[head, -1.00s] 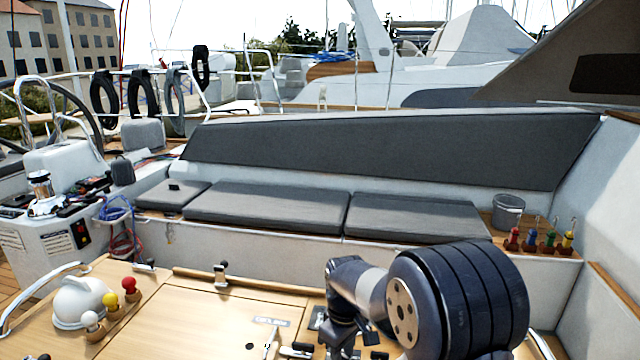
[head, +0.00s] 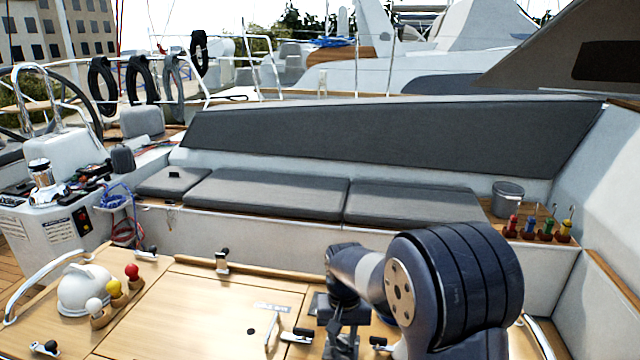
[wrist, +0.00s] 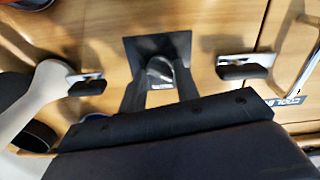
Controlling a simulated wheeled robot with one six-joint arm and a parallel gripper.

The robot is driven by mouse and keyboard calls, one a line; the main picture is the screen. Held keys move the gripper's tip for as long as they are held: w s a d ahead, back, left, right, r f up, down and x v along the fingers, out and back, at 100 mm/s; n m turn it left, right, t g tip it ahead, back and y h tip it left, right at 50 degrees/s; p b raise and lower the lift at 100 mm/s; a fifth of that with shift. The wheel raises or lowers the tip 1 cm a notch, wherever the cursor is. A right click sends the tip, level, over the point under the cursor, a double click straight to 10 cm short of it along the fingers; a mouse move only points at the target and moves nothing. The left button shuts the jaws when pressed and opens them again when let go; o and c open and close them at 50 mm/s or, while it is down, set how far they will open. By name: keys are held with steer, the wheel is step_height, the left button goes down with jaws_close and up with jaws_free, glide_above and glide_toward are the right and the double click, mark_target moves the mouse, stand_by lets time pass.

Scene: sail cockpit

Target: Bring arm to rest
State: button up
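My arm is folded low at the front right of the head view, over the wooden cockpit table (head: 215,300). My gripper (head: 341,345) points down close above the tabletop, near the bottom edge of the picture. Its fingertips are hard to make out there. In the wrist view a dark bar and pad fill the lower half. Beyond them is a black square plate (wrist: 158,45) on the wood with a grey piece over it. I see nothing clearly held, and I cannot tell whether the fingers are apart.
A white domed object (head: 84,288) and white, yellow and red knobs stand at the table's left. Black-handled latches (head: 222,261) sit around the panel. Behind are grey bench cushions (head: 265,193), a grey bucket (head: 508,196) and several coloured-handled tools (head: 546,229). The panel's middle is clear.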

steer(key=shift+r+m, duration=0.15)
steer(key=shift+m, duration=1.05)
step_height(320, 180, up, 9)
steer(key=shift+r+b, duration=0.2)
steer(key=shift+b, duration=0.25)
steer(key=shift+s, duration=0.1)
